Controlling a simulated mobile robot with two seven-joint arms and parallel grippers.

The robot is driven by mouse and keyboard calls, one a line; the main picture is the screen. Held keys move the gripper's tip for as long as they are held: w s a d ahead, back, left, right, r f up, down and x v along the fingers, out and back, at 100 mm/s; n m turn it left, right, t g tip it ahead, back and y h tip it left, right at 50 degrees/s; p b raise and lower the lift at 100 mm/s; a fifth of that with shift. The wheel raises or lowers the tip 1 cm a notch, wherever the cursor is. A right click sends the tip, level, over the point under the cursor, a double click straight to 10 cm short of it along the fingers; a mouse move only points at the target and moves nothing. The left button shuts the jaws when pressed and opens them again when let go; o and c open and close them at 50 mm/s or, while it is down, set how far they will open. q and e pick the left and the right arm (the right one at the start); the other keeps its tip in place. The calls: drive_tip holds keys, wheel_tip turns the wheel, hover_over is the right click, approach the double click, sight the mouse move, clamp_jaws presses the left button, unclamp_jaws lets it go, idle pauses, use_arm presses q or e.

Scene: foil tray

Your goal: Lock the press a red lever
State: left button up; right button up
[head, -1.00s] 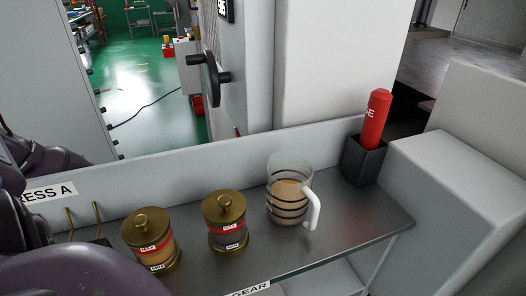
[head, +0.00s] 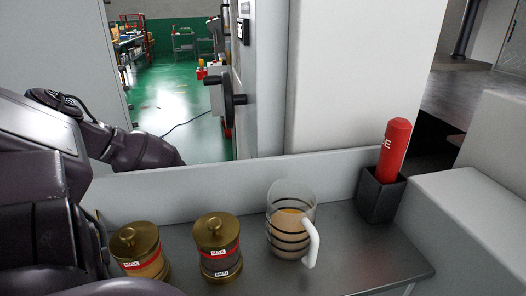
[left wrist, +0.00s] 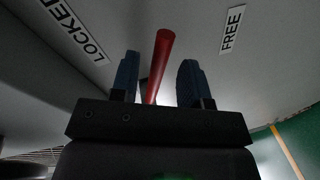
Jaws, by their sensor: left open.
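In the left wrist view a red lever (left wrist: 160,62) stands out between the two fingers of my left gripper (left wrist: 158,80). The fingers are apart, one on each side of the lever, with a gap to it visible on both sides. A "LOCKED" label (left wrist: 75,32) is at the upper left and a "FREE" label (left wrist: 233,29) at the upper right. The lever leans slightly toward the "FREE" side and lies between the labels. In the head view my left arm comes in at the left, but its gripper and the lever are hidden. My right gripper is not visible.
A shelf (head: 340,262) in front holds two brass-lidded jars (head: 140,250), (head: 217,245), a glass jug with a white handle (head: 290,220) and a dark box (head: 379,196) with a red cylinder (head: 394,148). A low grey wall (head: 240,178) runs behind it. A handwheel (head: 232,98) is beyond.

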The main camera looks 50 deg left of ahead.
use_arm(q)
drive_tip(key=shift+b+x, duration=0.35)
drive_tip(key=shift+x, duration=1)
clamp_jaws()
